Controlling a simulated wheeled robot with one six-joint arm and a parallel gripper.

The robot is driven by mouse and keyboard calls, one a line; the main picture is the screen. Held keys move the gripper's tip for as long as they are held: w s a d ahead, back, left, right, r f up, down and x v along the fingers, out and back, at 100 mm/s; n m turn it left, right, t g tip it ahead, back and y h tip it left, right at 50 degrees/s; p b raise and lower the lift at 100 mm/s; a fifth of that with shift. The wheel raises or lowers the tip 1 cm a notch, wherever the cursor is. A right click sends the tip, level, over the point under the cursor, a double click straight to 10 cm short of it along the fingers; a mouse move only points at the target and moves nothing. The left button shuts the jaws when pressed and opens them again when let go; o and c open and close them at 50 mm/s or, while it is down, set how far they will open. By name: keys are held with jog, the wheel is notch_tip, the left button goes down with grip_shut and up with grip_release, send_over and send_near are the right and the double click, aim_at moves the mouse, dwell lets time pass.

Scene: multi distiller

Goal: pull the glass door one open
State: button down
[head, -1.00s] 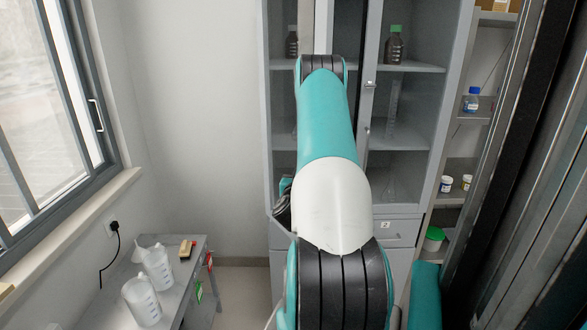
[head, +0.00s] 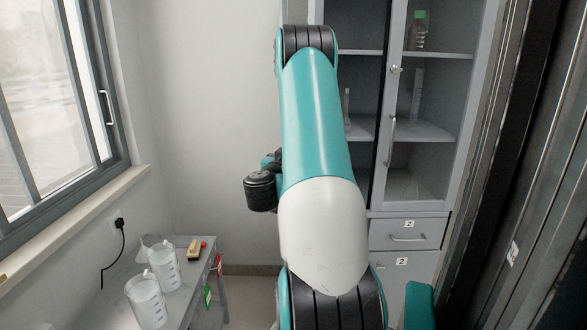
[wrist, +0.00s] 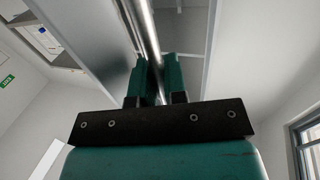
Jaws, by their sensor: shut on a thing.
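In the wrist view my gripper (wrist: 158,68) is shut on a long metal bar handle (wrist: 141,25), which runs up between the two fingers. A flat grey panel (wrist: 85,40) beside the handle looks like part of the door. In the head view the grey cabinet (head: 455,207) stands ahead. My arm covers its left side, so my gripper, the held handle and most of the left glass door are hidden there. Shelves show directly right of my arm, with no door visible over them; how far the left door stands open I cannot tell. The right glass door (head: 379,180) looks closed.
Drawers labelled 2 (head: 408,238) sit below the right door. A low table (head: 190,285) with plastic beakers (head: 147,300) stands at the lower left, under the window (head: 50,130). Dark metal framing (head: 510,150) is close on the right. Floor between table and cabinet looks clear.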

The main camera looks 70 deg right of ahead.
jog(key=shift+w+a+f, duration=0.2)
jog(key=shift+a+f, duration=0.05)
jog(key=c, duration=1.2)
grip_release()
jog(key=shift+r, duration=0.1)
